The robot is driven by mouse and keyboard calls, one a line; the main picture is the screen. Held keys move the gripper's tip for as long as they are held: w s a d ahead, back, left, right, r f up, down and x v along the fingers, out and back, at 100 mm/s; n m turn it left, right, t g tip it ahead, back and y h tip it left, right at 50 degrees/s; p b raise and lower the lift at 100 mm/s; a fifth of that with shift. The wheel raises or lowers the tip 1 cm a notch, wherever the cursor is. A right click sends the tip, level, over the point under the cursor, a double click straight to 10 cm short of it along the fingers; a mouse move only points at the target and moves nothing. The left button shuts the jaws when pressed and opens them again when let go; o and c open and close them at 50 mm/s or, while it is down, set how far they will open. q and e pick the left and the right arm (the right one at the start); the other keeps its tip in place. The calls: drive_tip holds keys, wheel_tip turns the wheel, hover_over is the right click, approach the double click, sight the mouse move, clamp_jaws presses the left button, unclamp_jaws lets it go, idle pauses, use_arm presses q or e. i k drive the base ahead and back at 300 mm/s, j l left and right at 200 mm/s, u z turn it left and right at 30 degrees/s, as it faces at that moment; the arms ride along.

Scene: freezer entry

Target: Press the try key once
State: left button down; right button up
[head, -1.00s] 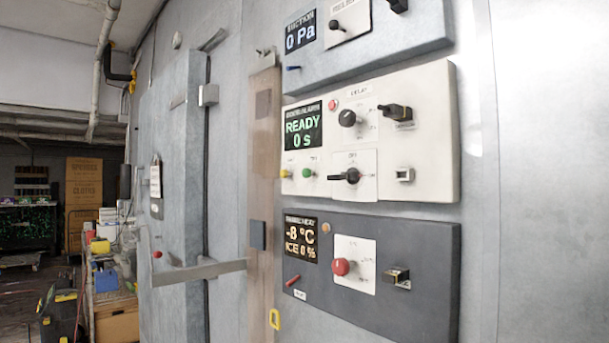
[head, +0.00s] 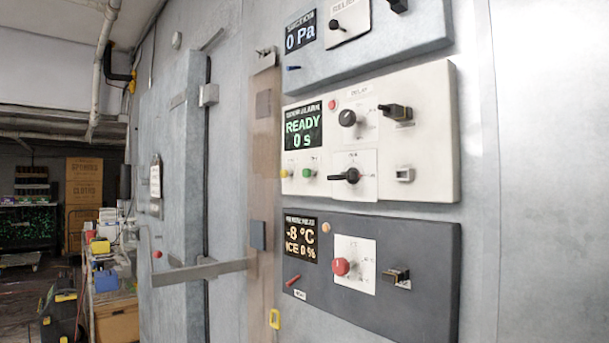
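The white panel (head: 430,150) on the wall has a display (head: 303,127) reading READY and 0 s. Below the display are a yellow key (head: 285,173) and a green key (head: 308,173), with small labels that I cannot read. A red lamp or button (head: 332,104) sits right of the display's top. Two black knobs, an upper one (head: 347,118) and a lower one (head: 351,175), are on the same panel. I cannot read which key is marked try. Neither of my grippers is in view.
A grey-blue panel (head: 420,35) showing 0 Pa is above, and a dark panel (head: 420,260) showing -8 °C and ICE 0 % is below. A freezer door (head: 185,230) with a bar handle (head: 205,270) is at left. A cluttered bench (head: 112,300) stands beyond it.

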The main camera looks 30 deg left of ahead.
sight(306, 173)
drive_tip(key=j+z, duration=0.25)
drive_tip(key=z, duration=0.15)
drive_tip(key=j+z, duration=0.2)
drive_tip(key=z, duration=0.2)
drive_tip(key=k+j+z, duration=0.2)
drive_tip(key=j, duration=0.2)
drive_tip(key=k+j+z, duration=0.15)
drive_tip(key=j, duration=0.25)
drive_tip(key=k+j, duration=0.15)
drive_tip(key=j, duration=0.2)
drive_tip(key=k+j, duration=0.2)
drive_tip(key=k+j+z, duration=0.1)
drive_tip(key=j, duration=0.35)
drive_tip(key=i+l, duration=0.25)
drive_tip(key=i, duration=0.1)
